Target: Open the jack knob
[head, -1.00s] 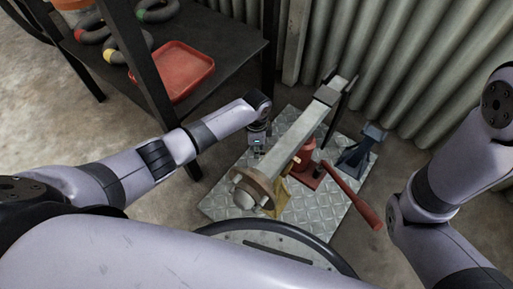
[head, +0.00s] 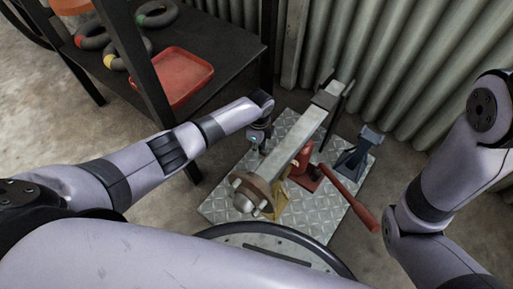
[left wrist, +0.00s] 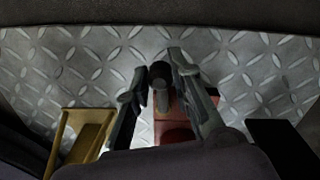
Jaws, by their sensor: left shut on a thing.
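The red jack (head: 305,172) stands on a diamond-plate sheet, under a long grey metal beam, with its red handle (head: 352,196) reaching toward the lower right. My left gripper (head: 262,144) points down at the left side of the beam, close to the jack. In the left wrist view, its two fingers (left wrist: 162,98) are on either side of a dark round jack knob (left wrist: 162,86), shut on it. The red jack base (left wrist: 176,131) shows just below the knob. The beam hides part of the jack in the head view. My right arm shows at the right, its gripper out of frame.
The diamond-plate sheet (head: 228,203) lies on the concrete floor. A blue stand (head: 357,152) is right of the jack. A tan piece (left wrist: 86,133) lies near the left finger. A dark shelf with a red tray (head: 175,75) stands left; a corrugated wall (head: 400,60) is behind.

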